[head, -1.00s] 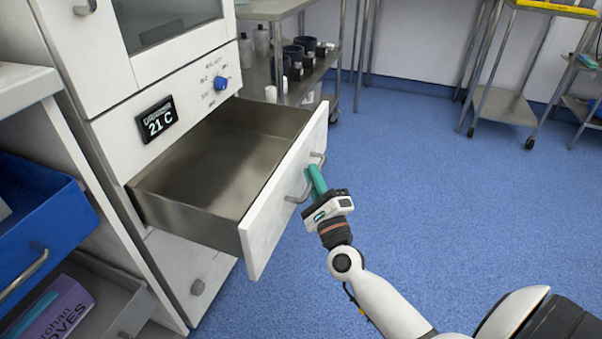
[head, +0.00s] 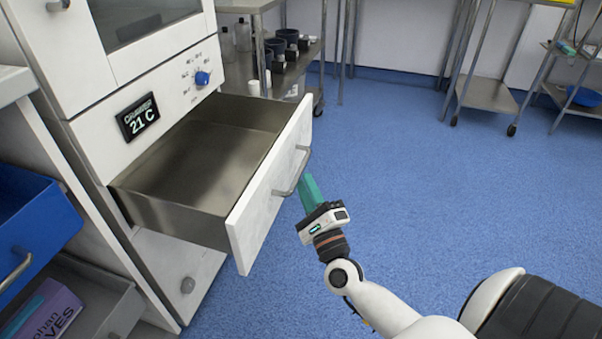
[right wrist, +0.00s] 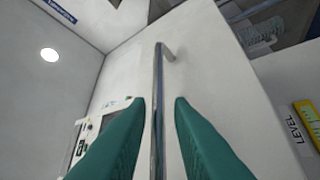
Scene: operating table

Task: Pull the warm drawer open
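The warm drawer (head: 258,208) stands pulled well out of the white cabinet under the 21 C display (head: 138,117). Its metal inside (head: 200,165) looks empty. Its bar handle (head: 302,166) is on the white front; it also shows in the right wrist view (right wrist: 158,75). My right gripper (head: 306,180), with teal fingers, is just in front of the handle. In the right wrist view, the fingers of the right gripper (right wrist: 160,102) are apart, with the bar seen between them and a gap on each side. My left gripper is not in view.
A blue drawer (head: 30,210) and a grey drawer (head: 105,300) stick out at the left. A metal cart (head: 300,65) with bottles and dark cups stands behind the open drawer. The blue floor (head: 400,170) right of the drawer is clear.

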